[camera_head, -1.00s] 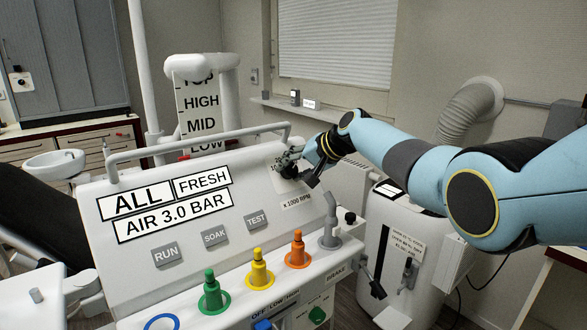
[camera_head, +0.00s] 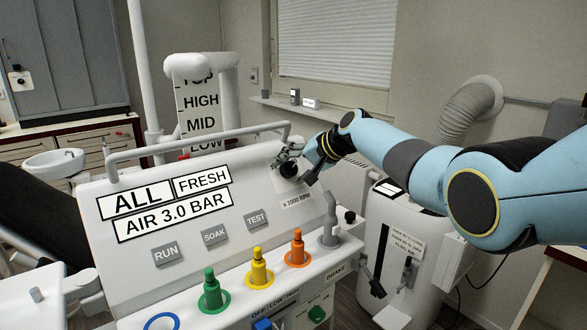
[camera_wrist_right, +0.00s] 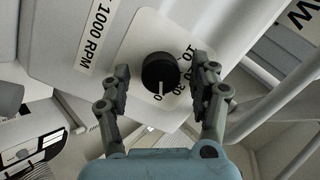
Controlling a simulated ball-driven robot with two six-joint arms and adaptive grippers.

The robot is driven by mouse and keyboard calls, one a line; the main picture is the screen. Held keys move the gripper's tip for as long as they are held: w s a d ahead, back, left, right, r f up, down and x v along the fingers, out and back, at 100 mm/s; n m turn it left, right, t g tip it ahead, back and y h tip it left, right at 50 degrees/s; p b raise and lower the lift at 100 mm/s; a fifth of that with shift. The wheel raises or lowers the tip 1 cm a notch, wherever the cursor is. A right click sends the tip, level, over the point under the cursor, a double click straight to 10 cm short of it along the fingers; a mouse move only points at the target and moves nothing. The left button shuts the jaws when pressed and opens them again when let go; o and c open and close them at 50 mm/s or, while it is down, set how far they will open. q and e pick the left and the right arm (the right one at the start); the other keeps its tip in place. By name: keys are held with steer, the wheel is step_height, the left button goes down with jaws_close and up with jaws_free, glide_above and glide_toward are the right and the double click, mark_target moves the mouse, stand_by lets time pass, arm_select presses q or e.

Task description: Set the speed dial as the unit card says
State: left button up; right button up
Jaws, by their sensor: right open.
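The speed dial is a black round knob (camera_head: 288,170) at the upper right of the sloped white panel (camera_head: 150,255), above an "x 1000 RPM" label (camera_head: 297,200). In the right wrist view the knob (camera_wrist_right: 160,72) has a white pointer line aimed at a "0" mark; numbers such as 10, 20 and 30 run up its right side. My right gripper (camera_head: 294,162) is open at the dial. Its two fingers (camera_wrist_right: 160,90) stand apart to the left and right of the knob, with visible gaps. My left gripper is out of view. I cannot tell which label is the unit card.
The panel carries signs reading "ALL", "FRESH" and "AIR 3.0 BAR" (camera_head: 173,213). Grey RUN, SOAK and TEST keys (camera_head: 215,236) lie below. Green, yellow and orange pegs (camera_head: 258,270) stand along the lower ledge. A rail (camera_head: 195,150) crosses the panel's top edge.

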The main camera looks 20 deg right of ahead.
steer(key=v, duration=1.2)
steer(key=shift+f, duration=0.1)
